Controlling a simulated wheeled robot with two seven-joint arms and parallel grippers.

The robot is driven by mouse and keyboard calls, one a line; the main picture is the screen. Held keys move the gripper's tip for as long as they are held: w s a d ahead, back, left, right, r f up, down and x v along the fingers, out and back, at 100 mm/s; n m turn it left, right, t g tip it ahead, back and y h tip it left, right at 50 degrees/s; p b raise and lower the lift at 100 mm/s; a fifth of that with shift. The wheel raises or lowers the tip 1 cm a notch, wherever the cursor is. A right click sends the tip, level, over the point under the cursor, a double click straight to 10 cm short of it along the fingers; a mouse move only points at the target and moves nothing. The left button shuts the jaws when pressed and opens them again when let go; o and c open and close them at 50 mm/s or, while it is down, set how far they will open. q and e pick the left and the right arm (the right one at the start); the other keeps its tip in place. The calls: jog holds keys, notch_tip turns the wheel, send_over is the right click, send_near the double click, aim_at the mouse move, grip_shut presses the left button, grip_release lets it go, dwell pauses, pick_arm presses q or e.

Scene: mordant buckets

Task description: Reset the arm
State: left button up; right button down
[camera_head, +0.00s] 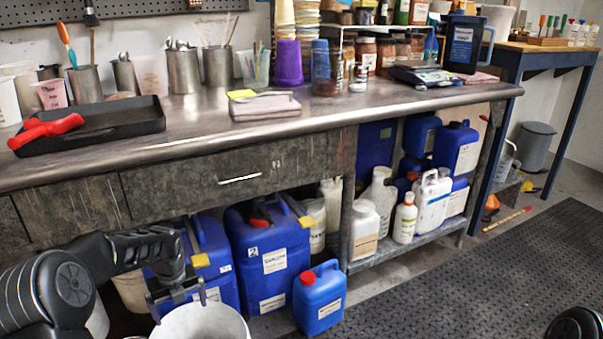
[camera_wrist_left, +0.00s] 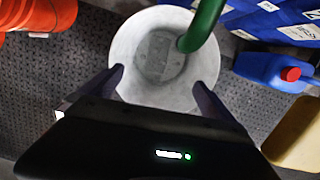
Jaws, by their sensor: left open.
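My left arm comes in from the lower left of the head view. Its gripper (camera_head: 174,296) points down over a whitish bucket (camera_head: 203,322) at the bottom edge. In the left wrist view the two fingers of the gripper (camera_wrist_left: 158,82) are apart with nothing between them. The bucket (camera_wrist_left: 140,45) lies beyond them, its round inside facing the camera. A green curved tube (camera_wrist_left: 203,24) reaches over the bucket's rim there. I cannot tell whether the fingers touch the bucket. My right gripper is not in view.
Blue canisters (camera_head: 270,262) and a small red-capped blue jug (camera_head: 320,298) stand close right of the gripper, under the metal bench (camera_head: 300,118). Orange buckets (camera_wrist_left: 48,14) show in the wrist view. The dark floor mat (camera_head: 480,285) has clear room at right.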

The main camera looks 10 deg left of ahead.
pick_arm(q)
jog(key=s+d+f+n+h, duration=0.25)
jog(key=d+f+n, duration=0.4)
jog(key=d, duration=0.45)
jog(key=s+d+f+n+h, duration=0.2)
jog(key=s+d+f+n, duration=0.25)
jog(key=d+f, duration=0.5)
jog(key=s+d+f+n, duration=0.2)
jog(key=s+d+n, duration=0.5)
jog(key=s+n, duration=0.25)
jog(key=s+d+f+n, duration=0.2)
jog(key=s+d+n, duration=0.4)
jog(key=s+n, duration=0.35)
notch_tip(320, 180, up, 29)
jog(key=s+d+m+p, duration=0.1)
jog(key=d+p, duration=0.1)
jog(key=p, duration=2.7)
jog(key=shift+s+h, duration=0.35)
jog(key=shift+h, duration=0.1)
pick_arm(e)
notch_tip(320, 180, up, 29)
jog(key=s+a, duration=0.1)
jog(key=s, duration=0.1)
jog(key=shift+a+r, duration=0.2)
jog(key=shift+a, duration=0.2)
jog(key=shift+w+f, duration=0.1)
